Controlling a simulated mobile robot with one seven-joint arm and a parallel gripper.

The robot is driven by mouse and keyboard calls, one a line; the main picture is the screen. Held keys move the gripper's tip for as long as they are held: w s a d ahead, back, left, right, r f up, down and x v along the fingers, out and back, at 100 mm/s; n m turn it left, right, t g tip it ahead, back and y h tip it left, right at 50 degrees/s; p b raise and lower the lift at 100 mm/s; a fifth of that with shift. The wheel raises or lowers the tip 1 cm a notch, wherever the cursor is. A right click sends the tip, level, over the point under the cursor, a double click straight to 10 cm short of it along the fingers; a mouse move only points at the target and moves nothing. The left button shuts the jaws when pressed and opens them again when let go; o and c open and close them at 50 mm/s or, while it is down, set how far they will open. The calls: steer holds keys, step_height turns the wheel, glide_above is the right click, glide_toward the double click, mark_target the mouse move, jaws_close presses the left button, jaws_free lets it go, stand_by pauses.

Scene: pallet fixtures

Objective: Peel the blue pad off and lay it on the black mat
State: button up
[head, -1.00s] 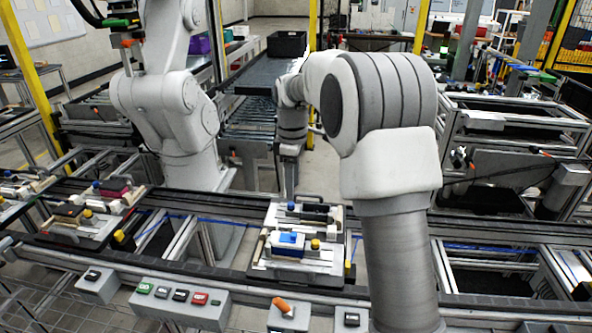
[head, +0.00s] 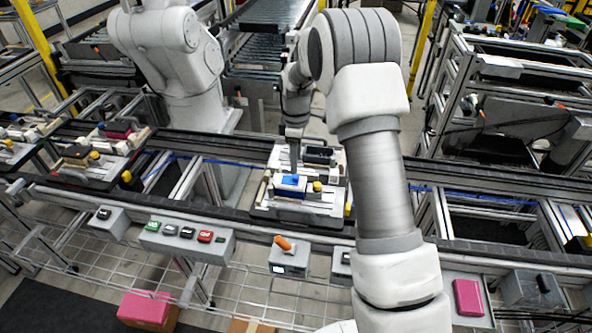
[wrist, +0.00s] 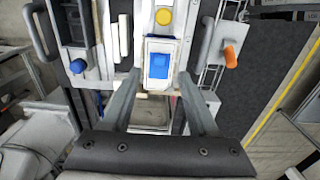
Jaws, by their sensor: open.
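The blue pad (head: 291,179) lies on top of a small block on a pallet fixture (head: 265,207) in the middle of the head view. In the wrist view the pad (wrist: 159,65) sits in a pale frame. My gripper (wrist: 161,75) is open and empty, with one finger on each side of the pad in that view. In the head view my gripper (head: 294,163) hangs just above the pad; I cannot tell whether it touches. A black mat (head: 45,308) lies on the floor at the lower left, and a dark mat surface (wrist: 262,75) shows in the wrist view.
A yellow knob (head: 317,186) stands beside the pad. A button box (head: 185,237) and a box with an orange handle (head: 290,256) line the front rail. A pink box (head: 147,306) is below. Another fixture (head: 85,178) stands left on the conveyor.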

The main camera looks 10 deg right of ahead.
mark_target(296, 176)
step_height(296, 176, down, 6)
steer(key=shift+p, duration=0.4)
jaws_close()
stand_by(0.5)
stand_by(1.3)
